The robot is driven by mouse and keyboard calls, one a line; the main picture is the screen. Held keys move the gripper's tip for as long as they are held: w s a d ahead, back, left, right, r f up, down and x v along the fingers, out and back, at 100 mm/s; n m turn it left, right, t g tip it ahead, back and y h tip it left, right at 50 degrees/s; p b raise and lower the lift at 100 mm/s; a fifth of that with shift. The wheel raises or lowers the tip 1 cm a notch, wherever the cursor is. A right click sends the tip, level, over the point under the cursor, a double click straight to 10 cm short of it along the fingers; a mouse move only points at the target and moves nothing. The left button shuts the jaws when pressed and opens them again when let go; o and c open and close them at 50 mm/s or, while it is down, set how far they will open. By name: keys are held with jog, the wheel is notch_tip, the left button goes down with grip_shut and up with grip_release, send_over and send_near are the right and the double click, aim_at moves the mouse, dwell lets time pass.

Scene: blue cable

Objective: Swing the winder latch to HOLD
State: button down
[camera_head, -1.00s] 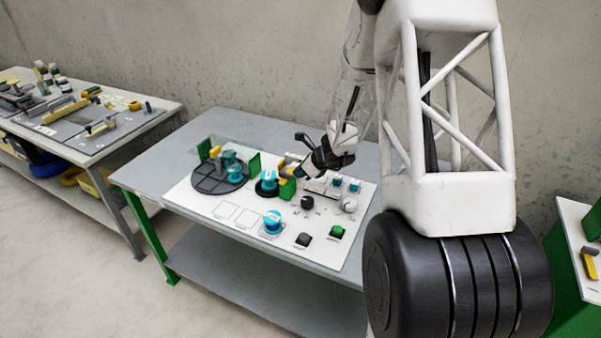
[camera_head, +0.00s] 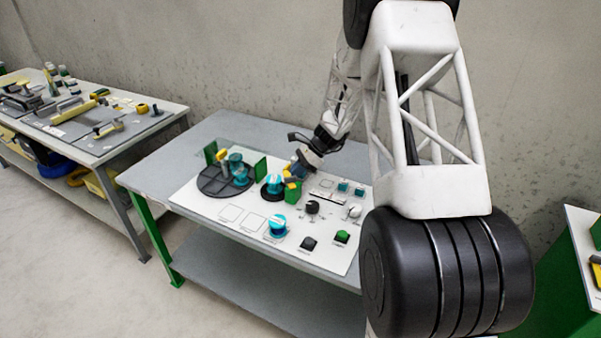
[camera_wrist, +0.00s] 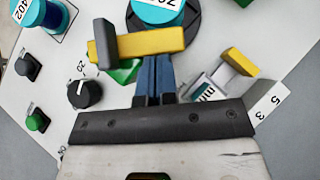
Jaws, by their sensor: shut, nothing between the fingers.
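The winder latch appears to be the yellow bar with a grey end (camera_wrist: 150,44) in the wrist view, crossing above a green block (camera_wrist: 124,72). In the head view the yellow piece (camera_head: 291,184) shows small beside the green block (camera_head: 292,194). My gripper (camera_wrist: 155,62) is shut and empty. Its blue fingertips end at the bar's near edge in the wrist view, and I cannot tell whether they touch it. In the head view my gripper (camera_head: 294,174) is low over the latch area. I cannot read a HOLD mark.
A cyan-topped spool (camera_wrist: 158,10) stands just beyond the bar. A black dial (camera_wrist: 85,94) is to the left, and a grey-and-yellow part (camera_wrist: 228,72) to the right. A dark turntable (camera_head: 212,186) sits at the panel's left, with green posts beside it.

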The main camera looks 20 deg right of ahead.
aim_at(286, 171)
jog(key=a+n+g, duration=0.1)
jog(key=w+n+g, duration=0.1)
jog(key=n, duration=0.1)
jog(key=shift+a+n+g+h, duration=0.3)
jog(key=shift+a, duration=0.05)
jog(key=shift+w+a+n+g+h, duration=0.1)
jog(key=shift+a+n+g+h, duration=0.4)
jog(key=shift+n+g, duration=0.55)
jog(key=shift+a+n, duration=0.25)
jog(key=shift+a, duration=0.2)
jog(key=shift+w, duration=0.1)
jog(key=shift+w+d, duration=0.35)
jog(key=shift+d, duration=0.1)
jog(key=shift+w+d, duration=1.1)
jog(key=shift+w, duration=0.05)
jog(key=a+v, duration=0.1)
jog(key=v, duration=0.8)
jog(key=shift+w+d+r, duration=0.25)
jog(key=shift+w+r, duration=0.1)
jog(key=shift+w, duration=0.2)
